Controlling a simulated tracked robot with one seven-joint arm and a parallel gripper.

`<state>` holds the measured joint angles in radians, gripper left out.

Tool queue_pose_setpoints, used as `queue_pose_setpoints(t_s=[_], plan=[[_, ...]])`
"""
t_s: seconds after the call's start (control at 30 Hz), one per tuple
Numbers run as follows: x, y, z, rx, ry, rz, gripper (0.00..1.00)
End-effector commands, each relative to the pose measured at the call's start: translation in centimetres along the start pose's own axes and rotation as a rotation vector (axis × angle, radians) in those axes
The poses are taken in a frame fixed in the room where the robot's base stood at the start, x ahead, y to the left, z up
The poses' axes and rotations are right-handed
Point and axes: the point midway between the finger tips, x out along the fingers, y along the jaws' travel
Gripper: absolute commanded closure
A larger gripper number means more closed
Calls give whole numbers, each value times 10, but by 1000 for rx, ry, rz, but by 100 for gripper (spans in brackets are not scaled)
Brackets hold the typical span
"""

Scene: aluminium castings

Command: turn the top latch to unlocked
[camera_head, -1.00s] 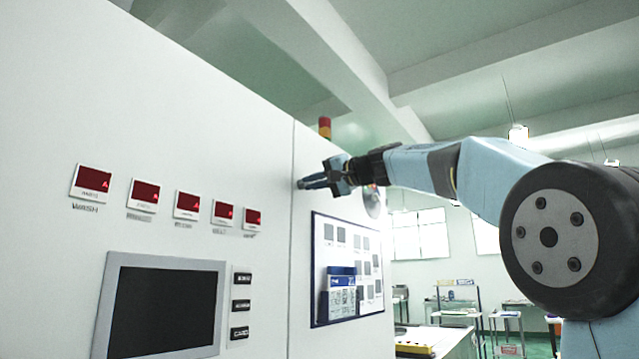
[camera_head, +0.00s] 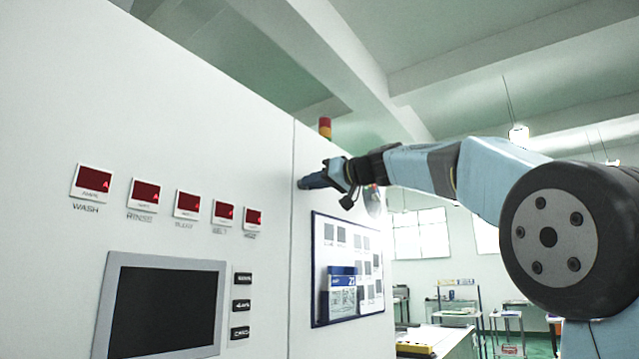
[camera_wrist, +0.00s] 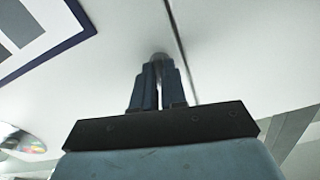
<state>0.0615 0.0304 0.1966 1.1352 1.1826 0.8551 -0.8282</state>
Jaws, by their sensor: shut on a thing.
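My gripper (camera_head: 304,184) reaches the white cabinet panel (camera_head: 255,150) high up, close beside its vertical seam. In the wrist view its two dark blue fingers (camera_wrist: 160,70) are close together, shut on a small round greyish piece, the top latch (camera_wrist: 159,56), at the panel face. Only the latch's rounded end shows past the fingertips; the rest is hidden between them. Its turned position cannot be read. In the head view the gripper covers the latch.
Below the gripper is a blue-framed board (camera_head: 347,270) with cards. Left are several red displays (camera_head: 143,195) and a dark screen (camera_head: 165,310). A red and yellow signal light (camera_head: 325,128) stands above the panel. A round disc (camera_head: 373,200) is just beyond my wrist.

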Motion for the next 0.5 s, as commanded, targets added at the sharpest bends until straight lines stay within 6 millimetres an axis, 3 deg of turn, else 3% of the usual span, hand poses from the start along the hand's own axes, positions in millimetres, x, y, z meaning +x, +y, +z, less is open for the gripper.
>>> queue_pose_setpoints(t_s=[0.5], plan=[[3, 0, 4, -196, -8, -6, 100]])
